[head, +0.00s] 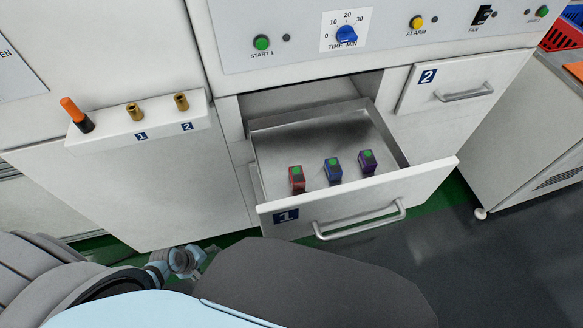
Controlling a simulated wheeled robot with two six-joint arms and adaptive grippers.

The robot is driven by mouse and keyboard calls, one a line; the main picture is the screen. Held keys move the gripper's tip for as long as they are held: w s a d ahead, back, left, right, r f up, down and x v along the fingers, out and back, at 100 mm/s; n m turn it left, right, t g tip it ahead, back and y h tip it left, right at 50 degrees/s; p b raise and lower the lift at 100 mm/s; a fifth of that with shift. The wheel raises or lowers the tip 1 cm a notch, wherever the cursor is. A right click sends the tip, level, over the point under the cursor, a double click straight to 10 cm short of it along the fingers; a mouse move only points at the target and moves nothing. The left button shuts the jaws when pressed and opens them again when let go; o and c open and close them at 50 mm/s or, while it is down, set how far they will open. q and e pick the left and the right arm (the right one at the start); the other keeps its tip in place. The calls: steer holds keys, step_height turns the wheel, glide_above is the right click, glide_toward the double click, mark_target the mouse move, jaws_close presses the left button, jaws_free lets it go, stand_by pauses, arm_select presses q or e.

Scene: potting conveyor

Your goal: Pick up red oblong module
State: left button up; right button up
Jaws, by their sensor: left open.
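The red oblong module (297,183) stands upright in open drawer 1 (285,135), at the left end of a row of three. It has a green spot on top. A blue module (333,173) and a purple module (368,164) stand to its right, also with green spots, with gaps between them. My left gripper (190,262) shows small at the lower left, in front of the cabinet and outside the drawer, well apart from the red module. It is open, with nothing seen in it. My right gripper is not in view.
The drawer's front panel with its bar handle (360,222) sticks out toward me. Drawer 2 (465,82) at the right is shut. A white holder (140,128) on the left carries an orange-handled tool (76,113) and two brass pieces. The control panel (390,35) is above.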

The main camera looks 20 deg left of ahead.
arm_select(q)
steer(key=w+d+r+n+t+h, duration=0.1)
steer(key=w+r+n+t+h, duration=0.15)
steer(key=w+r+n, duration=0.6)
steer(key=n+h+p, duration=0.2)
steer(key=h, duration=0.6)
glide_toward(298, 174)
steer(key=shift+t, duration=0.35)
steer(key=b+x, duration=0.2)
steer(key=x, duration=0.7)
steer(key=shift+s+f, duration=0.15)
steer(key=shift+s, duration=0.05)
steer(key=c, duration=1.3)
steer(key=shift+o, duration=0.2)
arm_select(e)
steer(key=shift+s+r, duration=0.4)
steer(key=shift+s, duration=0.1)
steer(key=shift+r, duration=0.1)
